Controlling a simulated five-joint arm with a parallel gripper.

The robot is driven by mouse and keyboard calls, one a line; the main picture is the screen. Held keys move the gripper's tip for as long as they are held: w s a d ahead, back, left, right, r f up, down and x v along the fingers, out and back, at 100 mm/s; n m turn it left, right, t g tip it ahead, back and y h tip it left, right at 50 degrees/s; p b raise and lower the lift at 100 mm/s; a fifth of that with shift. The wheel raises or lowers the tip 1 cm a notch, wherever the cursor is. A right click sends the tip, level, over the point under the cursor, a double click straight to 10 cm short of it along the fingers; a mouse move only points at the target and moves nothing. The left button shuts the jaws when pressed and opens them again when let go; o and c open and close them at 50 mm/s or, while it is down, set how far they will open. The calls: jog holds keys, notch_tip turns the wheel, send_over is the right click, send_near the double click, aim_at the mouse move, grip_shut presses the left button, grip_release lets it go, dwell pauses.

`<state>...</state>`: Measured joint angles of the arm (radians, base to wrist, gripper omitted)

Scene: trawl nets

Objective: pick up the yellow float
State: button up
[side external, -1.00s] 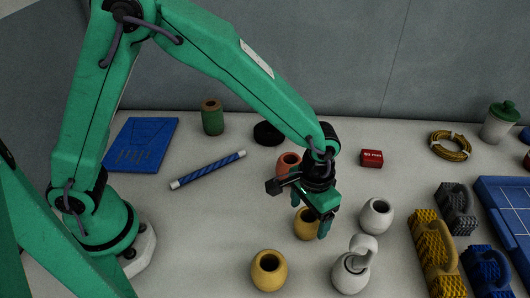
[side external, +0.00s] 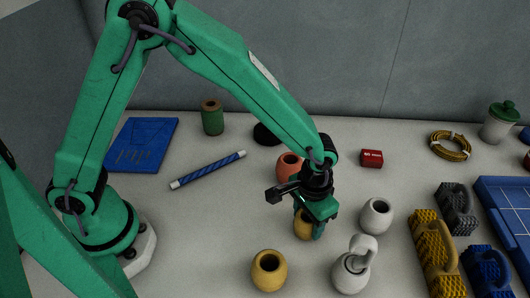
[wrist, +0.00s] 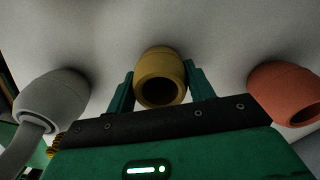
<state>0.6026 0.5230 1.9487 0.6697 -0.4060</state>
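A yellow float (side external: 302,226), a round pot shape with a dark mouth, stands on the pale table under my gripper (side external: 308,222). In the wrist view the same float (wrist: 160,68) is between the two green fingers of my gripper (wrist: 160,80), close to both. I cannot tell whether the fingers press on it. Part of it is hidden by a finger in the side view. A second yellow float (side external: 269,272) stands apart, nearer the front, with nothing touching it.
An orange float (side external: 288,167) stands just behind my gripper. A white float (side external: 376,217) and a pale handled pot (side external: 352,271) stand to the right. Brushes (side external: 434,255) and a blue tray (side external: 510,215) fill the right side. A striped blue rod (side external: 208,170) lies at left.

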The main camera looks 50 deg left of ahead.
jog(key=shift+r, duration=0.15)
jog(key=shift+c, duration=0.4)
jog(key=shift+r, duration=0.55)
jog(key=r, duration=0.3)
jog(key=shift+s+d+r, duration=0.1)
jog(key=shift+s+d, duration=0.1)
jog(key=shift+s, duration=0.15)
jog(key=s+d+r, duration=0.4)
jog(key=s+r, duration=0.2)
jog(key=s, duration=0.4)
jog(key=shift+d+r, duration=0.2)
jog(key=shift+d, duration=0.05)
jog(key=shift+w, duration=0.15)
